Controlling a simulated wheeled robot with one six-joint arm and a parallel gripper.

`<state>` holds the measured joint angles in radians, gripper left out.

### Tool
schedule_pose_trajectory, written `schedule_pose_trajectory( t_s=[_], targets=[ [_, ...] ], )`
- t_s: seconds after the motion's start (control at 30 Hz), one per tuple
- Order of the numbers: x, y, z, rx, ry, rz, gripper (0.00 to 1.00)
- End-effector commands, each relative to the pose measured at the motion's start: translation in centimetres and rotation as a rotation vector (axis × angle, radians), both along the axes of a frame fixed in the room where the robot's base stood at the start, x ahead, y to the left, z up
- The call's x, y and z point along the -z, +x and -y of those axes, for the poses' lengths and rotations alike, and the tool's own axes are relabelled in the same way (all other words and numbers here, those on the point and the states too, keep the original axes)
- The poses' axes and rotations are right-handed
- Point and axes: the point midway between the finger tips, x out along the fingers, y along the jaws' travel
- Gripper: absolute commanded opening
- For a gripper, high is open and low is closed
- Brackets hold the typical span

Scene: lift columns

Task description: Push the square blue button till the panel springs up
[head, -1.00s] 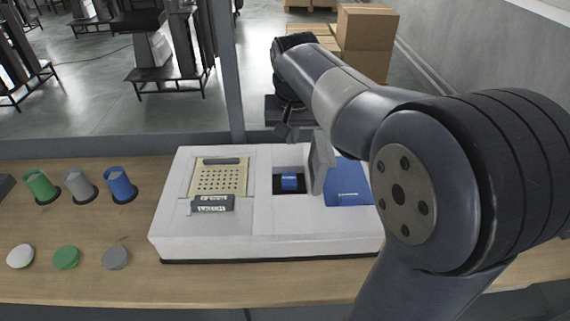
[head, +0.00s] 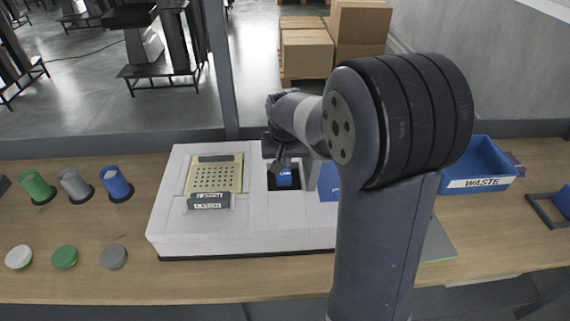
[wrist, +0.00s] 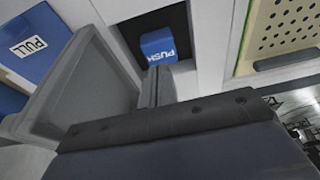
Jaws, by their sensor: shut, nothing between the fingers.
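The square blue button (head: 284,179) sits in a dark square recess in the white console. In the wrist view the blue button (wrist: 158,46) shows the word PUSH. My gripper (head: 280,165) is shut and empty, pointing down at the recess. In the wrist view my gripper's closed fingers (wrist: 157,85) are close to the button; I cannot tell whether they touch it. A grey panel (wrist: 78,85) stands upright beside the recess, partly hidden by my arm in the head view. A perforated cream panel (head: 226,174) lies flat at the console's left.
A label reading LATCH (head: 209,200) is on the white console (head: 190,238). A blue plate (wrist: 38,42) marked PULL is beyond the grey panel. Cups (head: 76,186) and round lids (head: 65,257) stand at the left. A blue WASTE bin (head: 478,165) is at the right.

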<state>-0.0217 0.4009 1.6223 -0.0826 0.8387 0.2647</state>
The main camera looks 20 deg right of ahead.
Motion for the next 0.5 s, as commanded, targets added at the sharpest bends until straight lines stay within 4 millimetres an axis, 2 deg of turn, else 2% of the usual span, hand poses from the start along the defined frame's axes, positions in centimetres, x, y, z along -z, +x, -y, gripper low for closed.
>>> schedule_pose_trajectory(
  t_s=[0.2,0.5],
  targets=[
    [1.7,0.0,0.0,-0.001,0.000,0.000,0.00],
    [1.9,0.0,0.0,0.000,0.000,0.000,0.00]
  ],
)
